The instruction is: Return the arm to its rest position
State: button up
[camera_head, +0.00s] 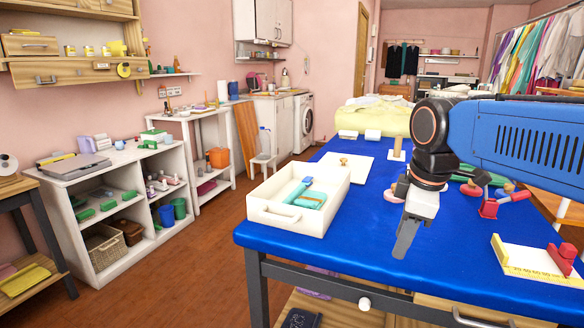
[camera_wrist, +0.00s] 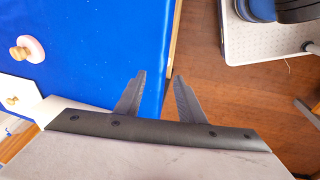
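My gripper (camera_head: 405,240) hangs from the blue arm, above the blue-covered table near its front edge. In the wrist view my gripper (camera_wrist: 160,76) has its two dark fingers apart, with only table edge and floor visible between them. It holds nothing.
A white tray (camera_head: 285,216) with blue and green items stands left of my gripper. A white ruled board (camera_head: 535,262) and red clamps (camera_head: 488,208) lie to the right. A yellow cloth (camera_head: 375,120) lies at the back. Wooden floor (camera_head: 180,270) is open left of the table.

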jog(key=s+d+f+m+t, duration=0.1)
jog(key=s+d+f+m, duration=0.2)
jog(key=s+f+m, duration=0.3)
jog(key=s+d+f+m+t, duration=0.1)
jog(key=s+d+f+m, duration=0.2)
jog(key=s+f+m, duration=0.4)
jog(key=shift+s+f, duration=0.25)
jog(key=shift+f, duration=0.1)
jog(key=shift+d, duration=0.1)
